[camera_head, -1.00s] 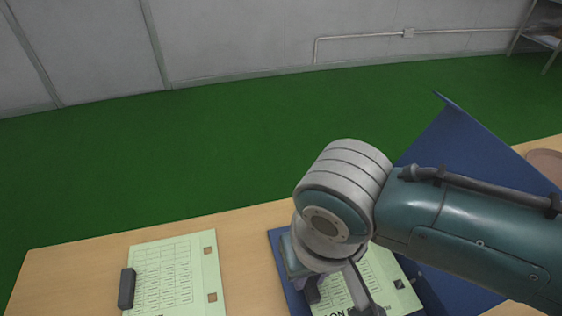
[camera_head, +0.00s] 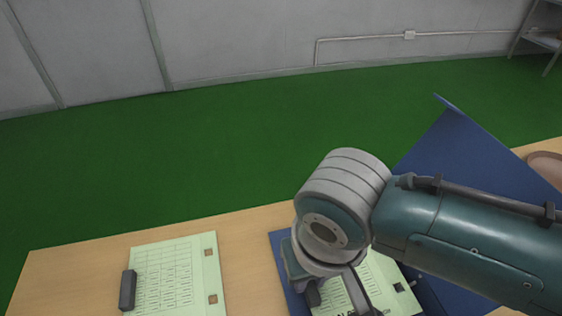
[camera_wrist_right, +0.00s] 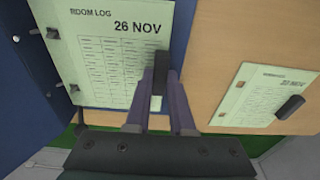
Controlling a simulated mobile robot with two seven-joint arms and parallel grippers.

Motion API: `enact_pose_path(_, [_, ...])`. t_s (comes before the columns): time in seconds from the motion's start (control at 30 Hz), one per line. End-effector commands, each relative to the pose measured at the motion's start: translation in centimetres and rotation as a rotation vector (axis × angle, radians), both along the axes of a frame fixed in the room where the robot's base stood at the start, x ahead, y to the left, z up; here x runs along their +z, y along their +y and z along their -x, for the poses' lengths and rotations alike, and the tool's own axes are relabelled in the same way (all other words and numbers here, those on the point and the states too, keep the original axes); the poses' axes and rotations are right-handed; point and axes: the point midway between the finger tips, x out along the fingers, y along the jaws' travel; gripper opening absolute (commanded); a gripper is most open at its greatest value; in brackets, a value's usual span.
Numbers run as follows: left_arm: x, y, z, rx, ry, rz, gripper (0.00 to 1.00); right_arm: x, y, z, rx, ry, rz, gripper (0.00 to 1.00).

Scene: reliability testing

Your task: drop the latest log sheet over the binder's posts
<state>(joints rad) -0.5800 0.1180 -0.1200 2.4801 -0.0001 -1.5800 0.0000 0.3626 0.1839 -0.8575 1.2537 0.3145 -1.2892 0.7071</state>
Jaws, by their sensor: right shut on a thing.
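My right gripper (camera_wrist_right: 166,98) is shut on a dark grip block (camera_wrist_right: 157,84) at the edge of a pale green log sheet (camera_wrist_right: 115,45) headed 26 NOV. The sheet is over the blue binder (camera_wrist_right: 20,105), its punched edge on the side of the binder's posts (camera_wrist_right: 36,31). I cannot tell whether the holes are around the posts or just above them. In the head view this sheet (camera_head: 375,272) shows partly behind my right gripper (camera_head: 338,294), with the binder's raised cover (camera_head: 455,150) behind. My left gripper is not in view.
A second pale green sheet (camera_head: 178,270) with two holes and a dark block (camera_head: 128,290) lies on the wooden table (camera_head: 70,265), left of the binder. A round brownish thing (camera_head: 546,165) is at the far right. Bare table separates the loose sheet and binder.

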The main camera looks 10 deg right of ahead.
Motion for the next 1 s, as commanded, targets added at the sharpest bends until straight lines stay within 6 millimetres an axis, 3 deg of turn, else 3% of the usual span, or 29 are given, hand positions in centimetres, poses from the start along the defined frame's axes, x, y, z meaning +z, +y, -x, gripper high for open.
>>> enact_pose_path(0.97, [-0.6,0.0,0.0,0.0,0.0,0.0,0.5,-1.2,0.0,0.0,0.001,0.0,-0.001,0.0])
enact_pose_path(1.0, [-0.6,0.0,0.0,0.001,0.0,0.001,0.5,-1.2,0.0,0.0,0.001,0.0,-0.001,0.26])
